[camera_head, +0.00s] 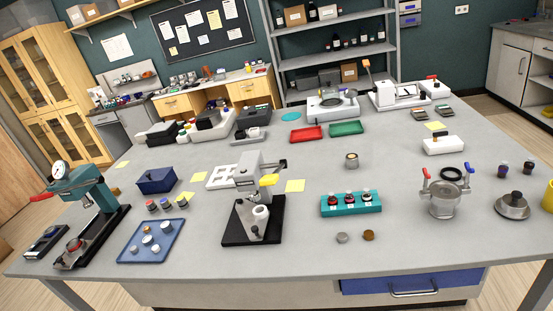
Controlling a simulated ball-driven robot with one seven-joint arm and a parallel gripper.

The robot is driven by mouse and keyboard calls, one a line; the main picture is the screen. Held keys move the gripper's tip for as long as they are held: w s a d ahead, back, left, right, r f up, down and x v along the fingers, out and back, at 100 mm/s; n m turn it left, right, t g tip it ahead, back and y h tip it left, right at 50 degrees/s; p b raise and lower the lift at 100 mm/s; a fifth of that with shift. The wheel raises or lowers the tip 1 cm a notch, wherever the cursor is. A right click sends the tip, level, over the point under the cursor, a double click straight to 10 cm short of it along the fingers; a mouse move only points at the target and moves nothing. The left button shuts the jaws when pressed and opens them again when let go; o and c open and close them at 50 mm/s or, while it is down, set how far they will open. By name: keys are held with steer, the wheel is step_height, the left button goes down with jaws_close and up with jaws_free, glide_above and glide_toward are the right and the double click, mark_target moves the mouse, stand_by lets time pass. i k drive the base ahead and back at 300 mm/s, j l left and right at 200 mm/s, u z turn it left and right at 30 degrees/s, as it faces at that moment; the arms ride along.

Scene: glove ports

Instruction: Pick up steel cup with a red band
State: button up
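Three small cups with coloured bands stand in a row between the blue box (157,180) and the blue tray (133,251). The middle one (166,204) looks like the steel cup with a red band, but it is too small to be sure of its colour. A cup on its left (151,206) and a cup on its right (183,201) stand close beside it. My gripper is not in view.
The blue tray holds several small pale cups. A teal and black press (90,205) stands left of it, and a grey device on a black base (253,217) stands right. A teal vial rack (351,204) and a steel pot (443,198) are further right. The front middle is mostly clear.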

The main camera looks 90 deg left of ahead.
mark_target(74, 244)
steer(key=u, duration=3.25)
